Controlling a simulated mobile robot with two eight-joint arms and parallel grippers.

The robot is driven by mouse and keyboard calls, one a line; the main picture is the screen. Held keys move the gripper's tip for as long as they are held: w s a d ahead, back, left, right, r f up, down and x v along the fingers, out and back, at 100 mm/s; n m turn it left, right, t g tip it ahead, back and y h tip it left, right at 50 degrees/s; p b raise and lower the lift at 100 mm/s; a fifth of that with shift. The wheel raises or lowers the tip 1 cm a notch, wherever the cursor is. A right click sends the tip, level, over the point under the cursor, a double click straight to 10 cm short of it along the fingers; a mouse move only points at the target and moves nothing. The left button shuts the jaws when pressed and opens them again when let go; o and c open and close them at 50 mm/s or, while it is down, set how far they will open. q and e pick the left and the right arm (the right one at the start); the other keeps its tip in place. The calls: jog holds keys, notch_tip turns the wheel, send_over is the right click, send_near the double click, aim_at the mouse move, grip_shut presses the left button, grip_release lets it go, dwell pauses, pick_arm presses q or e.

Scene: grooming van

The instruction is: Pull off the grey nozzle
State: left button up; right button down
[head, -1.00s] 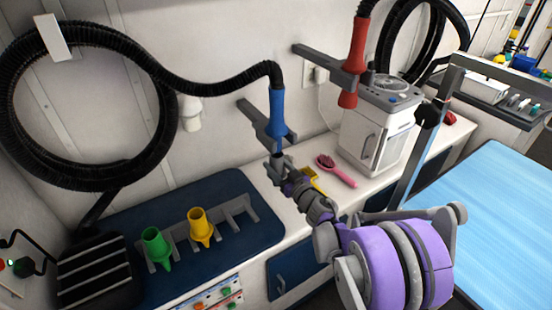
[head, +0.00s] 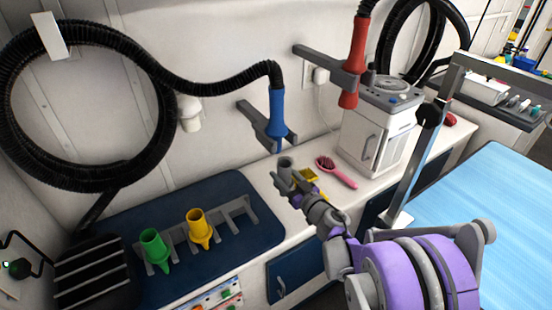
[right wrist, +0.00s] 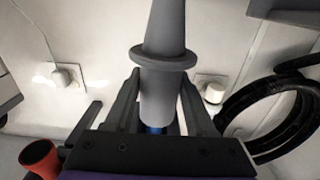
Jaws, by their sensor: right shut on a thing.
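The grey nozzle (head: 285,162) is held in my right gripper (head: 284,178), just below the blue hose handle (head: 277,118). A small gap shows between the nozzle and the handle's lower tip. In the right wrist view the grey nozzle (right wrist: 166,40), with a wide collar, stands between the two fingers of my right gripper (right wrist: 160,100), which is shut on it. A bit of blue shows behind it, low between the fingers. The blue handle hangs in a grey wall bracket (head: 256,122). My left gripper is out of view.
A green nozzle (head: 155,247) and a yellow nozzle (head: 200,226) stand in a rack (head: 236,215) on a dark blue mat. A pink brush (head: 337,172) and a white cabinet (head: 372,140) are at the right. A red hose handle (head: 354,65) hangs above. A blue table (head: 490,220) fills the right.

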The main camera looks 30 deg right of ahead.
jog(key=shift+s+d, duration=0.2)
jog(key=shift+s, duration=2.25)
